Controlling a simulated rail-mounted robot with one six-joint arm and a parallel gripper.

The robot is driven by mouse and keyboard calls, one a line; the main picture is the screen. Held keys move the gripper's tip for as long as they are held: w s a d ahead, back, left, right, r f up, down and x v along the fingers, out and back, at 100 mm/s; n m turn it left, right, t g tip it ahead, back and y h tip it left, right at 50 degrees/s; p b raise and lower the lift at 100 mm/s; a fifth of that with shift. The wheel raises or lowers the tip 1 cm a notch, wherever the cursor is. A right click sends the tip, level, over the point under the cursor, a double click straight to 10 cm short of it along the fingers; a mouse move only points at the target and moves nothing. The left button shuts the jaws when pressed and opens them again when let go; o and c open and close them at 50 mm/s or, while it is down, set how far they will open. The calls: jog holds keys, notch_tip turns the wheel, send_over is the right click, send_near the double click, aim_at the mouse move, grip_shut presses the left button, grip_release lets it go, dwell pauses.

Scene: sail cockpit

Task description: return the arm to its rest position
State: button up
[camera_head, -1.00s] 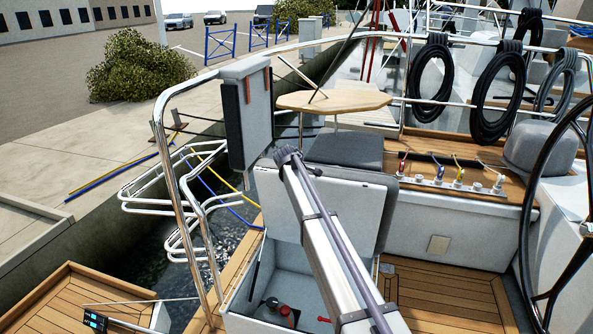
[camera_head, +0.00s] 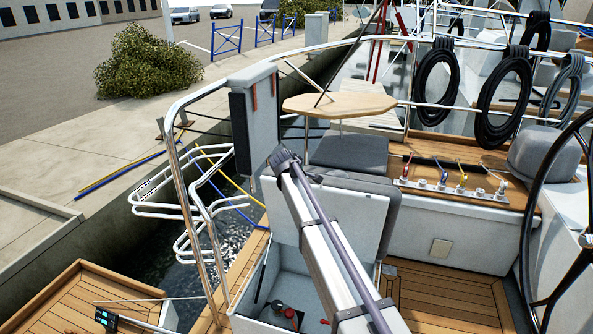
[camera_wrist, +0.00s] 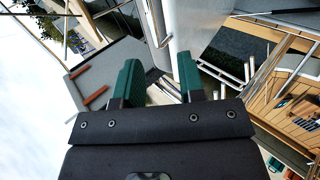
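In the wrist view my gripper (camera_wrist: 160,82) has its two green fingers spread apart, with nothing held between them. The head view shows my pale arm link with a dark rod along it, rising from the bottom edge over the open locker (camera_head: 262,290). My gripper cannot be made out in the head view. The raised locker lid (camera_head: 340,208) stands behind and beside the arm link. Whether they touch cannot be told.
A steel rail (camera_head: 190,205) and grey post (camera_head: 252,115) stand left of the arm. Teak floor (camera_head: 440,290) is clear at right.

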jog(key=s+d+f+m+g+y+b, duration=0.1)
jog(key=s+d+f+m+g+b, duration=0.1)
jog(key=s, duration=1.3)
jog(key=s+d+f+m+g+y+b, duration=0.1)
jog(key=s+d+f+m+g+b, duration=0.2)
jog(key=s+d+f+m, duration=0.4)
jog(key=s+d+f+m+g+y+b, duration=0.1)
jog(key=s+d+f+m+g+b, duration=0.2)
jog(key=s, duration=2.2)
jog(key=d+f+m+g, duration=0.1)
jog(key=d+m, duration=0.1)
jog(key=d, duration=0.2)
jog(key=shift+f, duration=0.35)
